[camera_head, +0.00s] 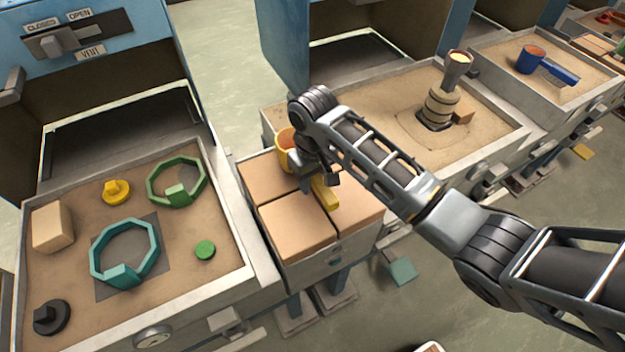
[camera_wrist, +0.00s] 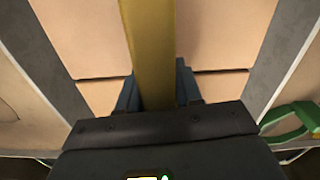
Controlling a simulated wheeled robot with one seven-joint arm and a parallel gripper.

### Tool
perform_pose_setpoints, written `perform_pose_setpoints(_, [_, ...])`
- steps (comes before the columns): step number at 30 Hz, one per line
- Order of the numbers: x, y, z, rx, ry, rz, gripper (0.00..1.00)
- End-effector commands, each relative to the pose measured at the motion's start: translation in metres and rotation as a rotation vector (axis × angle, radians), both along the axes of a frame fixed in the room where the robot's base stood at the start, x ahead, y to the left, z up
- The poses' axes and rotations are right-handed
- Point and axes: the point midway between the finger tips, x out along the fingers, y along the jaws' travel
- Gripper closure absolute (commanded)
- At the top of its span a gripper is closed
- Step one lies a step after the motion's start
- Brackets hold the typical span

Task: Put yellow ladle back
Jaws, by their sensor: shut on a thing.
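The yellow ladle (camera_head: 325,193) has an orange-filled cup (camera_head: 285,139) and a yellow handle. It is over the tan block-topped stand between the two sand trays. My gripper (camera_head: 318,178) is shut on its handle. In the wrist view the yellow handle (camera_wrist: 150,50) runs up from between my fingers (camera_wrist: 158,88), over the tan blocks. My arm hides part of the ladle, and I cannot tell whether it touches the blocks.
The left sand tray (camera_head: 236,262) holds a teal ring (camera_head: 124,252), a green ring (camera_head: 177,182) and small pieces. The right sand tray (camera_head: 340,112) holds a barrel-like vessel (camera_head: 441,108). A blue ladle (camera_head: 531,60) lies farther right. Tan blocks (camera_head: 296,228) fill the stand.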

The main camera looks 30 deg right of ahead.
Motion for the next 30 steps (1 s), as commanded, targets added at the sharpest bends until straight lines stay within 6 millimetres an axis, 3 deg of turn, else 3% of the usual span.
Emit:
perform_pose_setpoints(14, [0.0006, -0.0001, -0.0119, 0.000, -0.003, 0.001, 1.00])
perform_pose_setpoints(15, [0.0002, 0.0000, -0.0131, 0.000, -0.001, 0.001, 0.65])
perform_pose_setpoints(23, [0.0002, -0.0002, -0.0125, 0.000, -0.001, 0.001, 0.40])
perform_pose_setpoints(30, [0.0003, -0.0003, -0.0115, -0.001, -0.002, 0.001, 0.40])
